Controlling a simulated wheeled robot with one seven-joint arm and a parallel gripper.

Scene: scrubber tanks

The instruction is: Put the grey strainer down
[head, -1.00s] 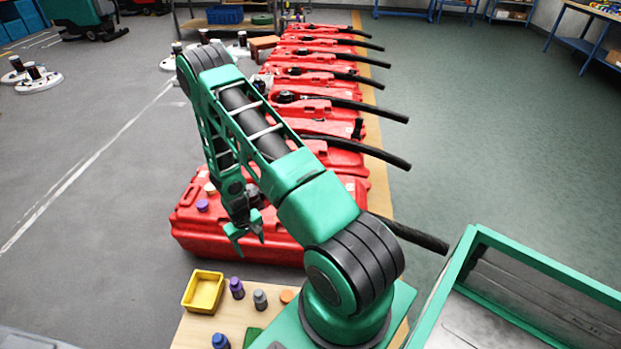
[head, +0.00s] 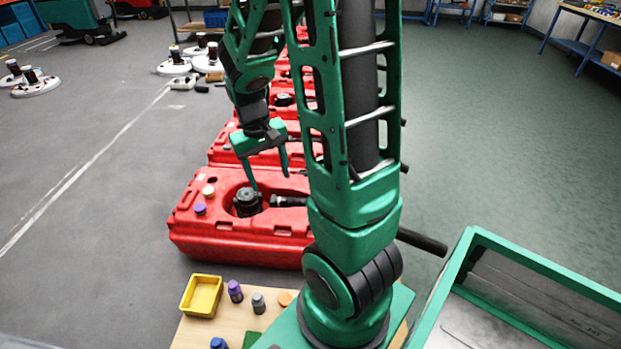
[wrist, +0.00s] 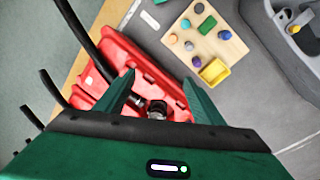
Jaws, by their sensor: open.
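My gripper (head: 270,183) is open, pointing down over the nearest red tank (head: 240,247). Nothing is between its fingers; in the wrist view the gripper (wrist: 159,76) also looks empty. A dark, round ribbed piece (head: 247,202) sits in the tank's round recess, just below the left fingertip. It also shows in the wrist view (wrist: 157,109). Beside it lies a black cylindrical piece (head: 289,201). A small grey pot-like piece (head: 258,302) stands on the wooden board. I cannot tell for sure which of these is the strainer.
The wooden board (head: 190,332) in front holds a yellow tray (head: 202,296), a purple piece (head: 235,291) and a blue piece (head: 219,343). A white cap (head: 208,190) and a purple cap (head: 200,208) sit on the tank. More red tanks stand behind.

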